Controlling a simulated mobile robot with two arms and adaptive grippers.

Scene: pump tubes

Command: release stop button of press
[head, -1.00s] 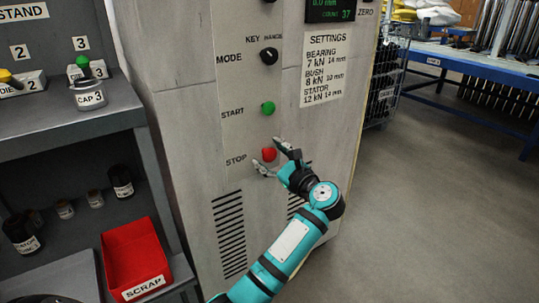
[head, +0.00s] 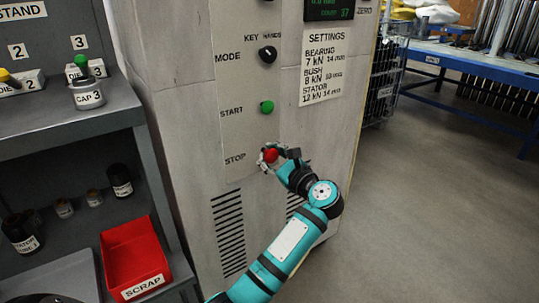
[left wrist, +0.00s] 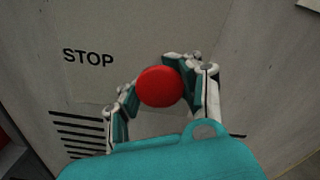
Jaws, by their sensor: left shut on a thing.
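The red stop button (head: 270,155) sits low on the front panel of the grey press (head: 180,110), beside the word STOP. It also shows in the left wrist view (left wrist: 159,87) as a round red cap between the fingers. My left gripper (head: 271,157) is shut on the button, with a finger on each side of it. In the left wrist view the left gripper (left wrist: 160,92) hides part of the panel around the button. My right gripper is in neither view.
Above the button are a green start button (head: 267,107) and a black mode knob (head: 268,55). A grey shelf (head: 75,125) with a red scrap bin (head: 133,255) stands at the left. Open floor (head: 430,220) lies to the right.

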